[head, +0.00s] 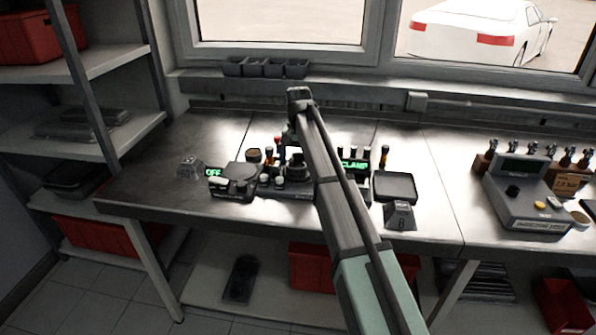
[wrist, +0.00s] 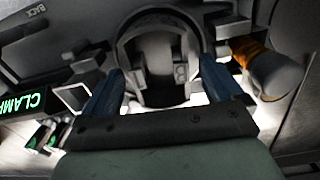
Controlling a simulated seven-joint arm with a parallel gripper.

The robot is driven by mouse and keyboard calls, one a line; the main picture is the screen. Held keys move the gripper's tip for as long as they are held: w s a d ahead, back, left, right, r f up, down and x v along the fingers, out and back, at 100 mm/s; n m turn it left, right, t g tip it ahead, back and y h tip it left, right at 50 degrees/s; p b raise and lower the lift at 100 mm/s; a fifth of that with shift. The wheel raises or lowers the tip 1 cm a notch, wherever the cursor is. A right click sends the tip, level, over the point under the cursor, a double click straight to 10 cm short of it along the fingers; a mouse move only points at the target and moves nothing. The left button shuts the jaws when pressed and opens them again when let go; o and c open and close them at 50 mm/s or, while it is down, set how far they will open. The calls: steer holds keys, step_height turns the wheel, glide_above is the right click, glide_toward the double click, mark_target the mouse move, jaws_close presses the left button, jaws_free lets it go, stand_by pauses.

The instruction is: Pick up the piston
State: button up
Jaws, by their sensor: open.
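My gripper (head: 294,138) is over the fixture in the middle of the bench in the head view. In the wrist view its two blue fingers (wrist: 163,68) are open, one on each side of a dark, rounded, hollow part (wrist: 150,88) that looks like the piston. The fingertips are close to its sides; I cannot tell whether they touch it. In the head view a small dark part (head: 297,159) shows below my gripper, partly hidden by my arm.
A green CLAMP sign (head: 355,164) and a green OFF sign (head: 212,172) flank the fixture. An orange-banded cylinder (wrist: 268,68) stands close to the right finger. A dark square pad (head: 396,186) and a grey control box (head: 527,195) are to the right.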

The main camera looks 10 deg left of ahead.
steer(key=shift+f, duration=0.3)
steer(key=c, duration=1.4)
